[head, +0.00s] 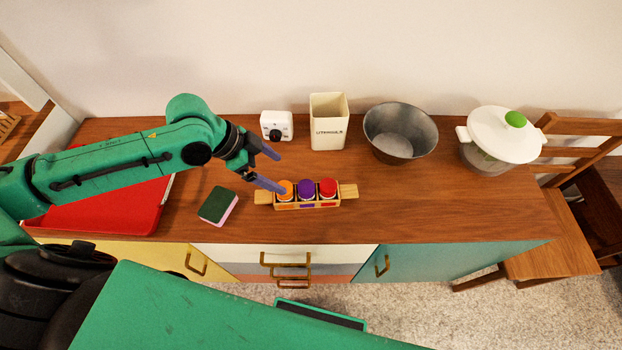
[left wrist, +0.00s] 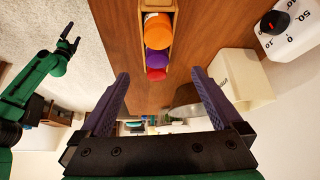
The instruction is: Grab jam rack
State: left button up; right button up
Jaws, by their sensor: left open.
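The jam rack (head: 347,193) is a small wooden rack with a handle at each end, standing near the front edge of the wooden counter. It holds three jars with an orange lid (head: 285,188), a purple lid (head: 306,188) and a red lid (head: 327,187). My left gripper (head: 280,172) is open and empty, above and near the rack's left end. In the left wrist view the rack (left wrist: 173,6) lies beyond the open fingers (left wrist: 160,76), not between them. My right gripper (left wrist: 71,38) shows small in the left wrist view, its fingers apart.
A green-and-pink sponge (head: 218,206) lies left of the rack, beside a red tray (head: 110,210). Behind stand a white timer (head: 277,126), a utensil holder (head: 329,122), a metal bowl (head: 400,133) and a lidded pot (head: 502,137). The counter right of the rack is clear.

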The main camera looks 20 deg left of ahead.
aim_at(300, 189)
pick_arm(q)
jog(key=x, duration=0.4)
jog(key=s+x, duration=0.1)
jog(key=x, duration=0.2)
jog(key=shift+s+d, duration=0.1)
jog(key=shift+d, duration=0.15)
jog(key=x, duration=0.2)
jog(key=p+x, duration=0.1)
jog(key=x, duration=0.3)
jog(key=shift+w+a+f+p, duration=0.1)
jog(key=shift+w+f+p, duration=0.2)
jog(key=shift+f, duration=0.1)
pick_arm(e)
jog(key=shift+s+r, duration=0.7)
jog(key=shift+r, duration=0.05)
pick_arm(q)
jog(key=c, duration=1.3)
jog(key=shift+c, duration=0.4)
pick_arm(e)
jog(key=shift+s, duration=0.15)
